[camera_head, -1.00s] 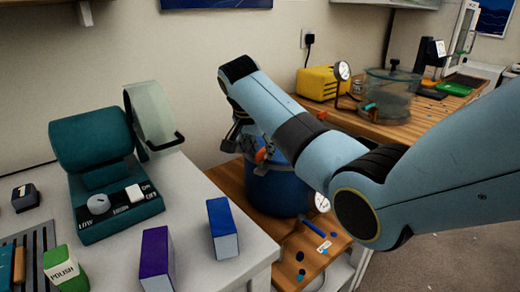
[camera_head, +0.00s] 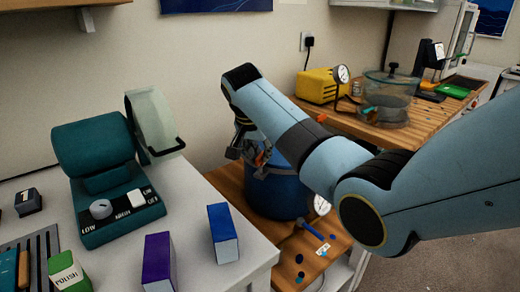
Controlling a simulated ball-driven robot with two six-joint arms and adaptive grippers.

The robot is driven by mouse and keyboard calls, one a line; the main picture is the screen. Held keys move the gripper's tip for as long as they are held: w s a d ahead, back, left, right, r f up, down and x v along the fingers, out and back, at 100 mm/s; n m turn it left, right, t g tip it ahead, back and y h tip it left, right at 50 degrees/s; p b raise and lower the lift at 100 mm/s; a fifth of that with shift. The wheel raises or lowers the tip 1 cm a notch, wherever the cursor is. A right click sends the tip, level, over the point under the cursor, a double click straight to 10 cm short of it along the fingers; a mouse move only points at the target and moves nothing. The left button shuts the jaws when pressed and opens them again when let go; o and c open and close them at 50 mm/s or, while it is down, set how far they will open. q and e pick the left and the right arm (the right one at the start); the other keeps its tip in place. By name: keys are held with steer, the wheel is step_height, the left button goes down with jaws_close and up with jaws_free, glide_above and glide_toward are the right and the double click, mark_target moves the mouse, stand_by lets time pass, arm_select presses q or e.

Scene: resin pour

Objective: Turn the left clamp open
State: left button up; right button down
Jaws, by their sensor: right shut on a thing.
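The blue pressure pot (camera_head: 274,192) stands on the lower wooden shelf in the head view, its top largely hidden behind my right arm. An orange and grey clamp (camera_head: 262,158) shows at the left side of the pot's rim. My right gripper (camera_head: 240,153) reaches down to this left side and is shut on the left clamp. The fingers and the arm hide much of the clamp, so its exact turn is hard to tell. A dial gauge (camera_head: 321,204) shows at the pot's right. My left gripper is not in view.
A teal polishing machine (camera_head: 93,150), a blue box (camera_head: 222,234) and a purple box (camera_head: 158,262) stand on the white table at left. A yellow compressor (camera_head: 316,85) and a clear chamber (camera_head: 388,103) stand on the back bench. A blue-handled tool (camera_head: 313,231) lies on the shelf.

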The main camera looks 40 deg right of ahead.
steer(key=n+p, duration=0.2)
steer(key=n+t+y+p, duration=0.1)
steer(key=n+p, duration=0.1)
steer(key=p, duration=0.1)
steer(key=n+p, duration=0.1)
steer(key=p, duration=0.2)
steer(key=shift+s+d+r+n+y, duration=0.1)
steer(key=shift+r+n+y, duration=0.2)
steer(key=shift+n, duration=0.1)
steer(key=n+y+p, duration=0.1)
steer(key=n+p, duration=0.1)
steer(key=shift+f+n+t, duration=0.15)
steer(key=shift+n+t, duration=0.25)
steer(key=shift+d+n+y+p, duration=0.1)
steer(key=shift+n+y+p, duration=0.3)
steer(key=shift+n, duration=0.5)
steer(key=shift+f+n+y, duration=0.1)
steer(key=shift+n+y, duration=0.2)
steer(key=shift+n, duration=0.6)
steer(key=shift+n+y, duration=0.5)
steer(key=shift+n, duration=0.7)
steer(key=shift+n+y+b, duration=0.4)
steer(key=shift+n+b, duration=0.05)
steer(key=shift+n, duration=0.75)
steer(key=c, duration=1.4)
jaws_free()
